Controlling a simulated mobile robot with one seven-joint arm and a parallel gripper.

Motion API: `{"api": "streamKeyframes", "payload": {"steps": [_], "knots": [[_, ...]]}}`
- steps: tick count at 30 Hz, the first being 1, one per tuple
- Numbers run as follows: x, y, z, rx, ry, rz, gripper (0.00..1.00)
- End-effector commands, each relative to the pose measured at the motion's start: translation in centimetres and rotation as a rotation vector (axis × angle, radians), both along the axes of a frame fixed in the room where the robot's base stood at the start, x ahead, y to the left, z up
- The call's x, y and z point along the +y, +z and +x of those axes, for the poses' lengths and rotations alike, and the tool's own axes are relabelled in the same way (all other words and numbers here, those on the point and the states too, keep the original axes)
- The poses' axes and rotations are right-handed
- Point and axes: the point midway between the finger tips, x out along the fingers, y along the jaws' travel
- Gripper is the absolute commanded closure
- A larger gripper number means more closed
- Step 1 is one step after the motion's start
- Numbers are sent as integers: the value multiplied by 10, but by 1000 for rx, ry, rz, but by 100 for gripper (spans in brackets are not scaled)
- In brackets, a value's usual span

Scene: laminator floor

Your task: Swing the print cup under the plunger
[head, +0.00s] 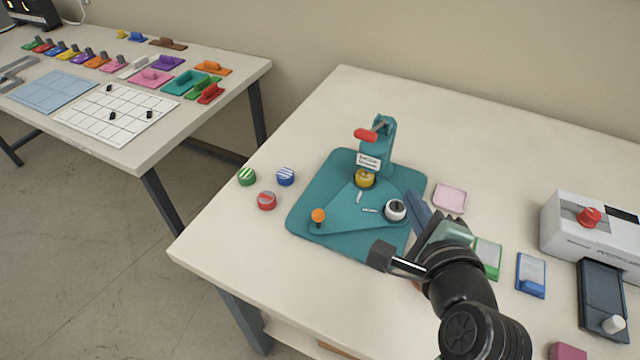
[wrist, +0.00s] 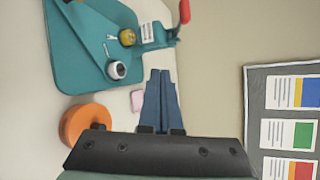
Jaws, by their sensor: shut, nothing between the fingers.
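A teal press (head: 347,240) stands on the near table. Its post carries a red handle (head: 366,135) and a white label. A yellow cup (head: 365,179) sits on the swing plate (head: 345,212) below the label, at the post. The white-rimmed cup with a dark centre (head: 395,210) sits at the plate's right corner, out to the side; it also shows in the wrist view (wrist: 117,70). An orange knob (head: 318,215) stands at the plate's left corner. My gripper (head: 413,198) is shut and empty, just right of the white cup; its blue fingers show in the wrist view (wrist: 160,74).
Green (head: 247,176), blue (head: 286,176) and red (head: 267,200) round pieces lie left of the press. A pink square (head: 450,198) lies right of it, and a laminator (head: 595,225) farther right. An orange disc (wrist: 85,123) is beside my gripper. The table behind the press is clear.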

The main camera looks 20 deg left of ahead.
Motion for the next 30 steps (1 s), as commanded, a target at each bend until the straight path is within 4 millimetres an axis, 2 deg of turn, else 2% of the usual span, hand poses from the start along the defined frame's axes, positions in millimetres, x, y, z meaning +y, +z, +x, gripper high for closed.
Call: {"api": "streamKeyframes", "payload": {"steps": [1, 3, 6, 9, 13, 20, 30], "knots": [[4, -2, -12, 138, -8, 140, 100], [12, -20, -29, 311, -23, 322, 100], [24, -37, -53, 518, -50, 537, 100], [33, -47, -71, 661, -73, 682, 100], [40, -54, -82, 753, -91, 774, 100], [57, -68, -70, 767, -91, 787, 100], [106, -101, -27, 763, -91, 782, 100]]}}
